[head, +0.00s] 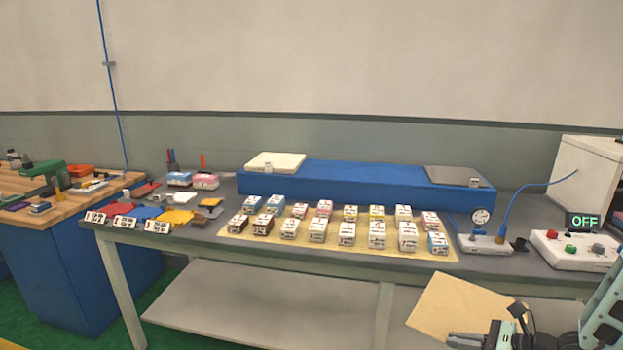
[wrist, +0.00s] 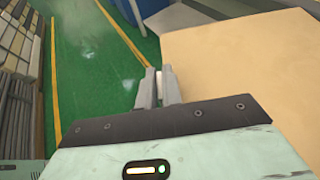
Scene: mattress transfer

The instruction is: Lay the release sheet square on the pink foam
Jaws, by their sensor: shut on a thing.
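The release sheet, a flat tan sheet (head: 465,308), is held out in front of the bench at the lower right of the head view. It fills much of the right side of the wrist view (wrist: 240,75). My gripper (head: 460,339) is shut on the sheet near its lower edge. Its fingers (wrist: 157,88) meet in the wrist view, to the left of most of the sheet. I cannot pick out the pink foam for certain. A pale yellow mat (head: 231,233) on the bench carries rows of small labelled blocks.
A long blue platform (head: 340,185) stands at the back, with a cream slab (head: 277,161) and a grey plate (head: 453,176) on top. A gauge (head: 480,217) and a control box reading OFF (head: 570,252) are at right. Coloured swatches (head: 175,216) lie left.

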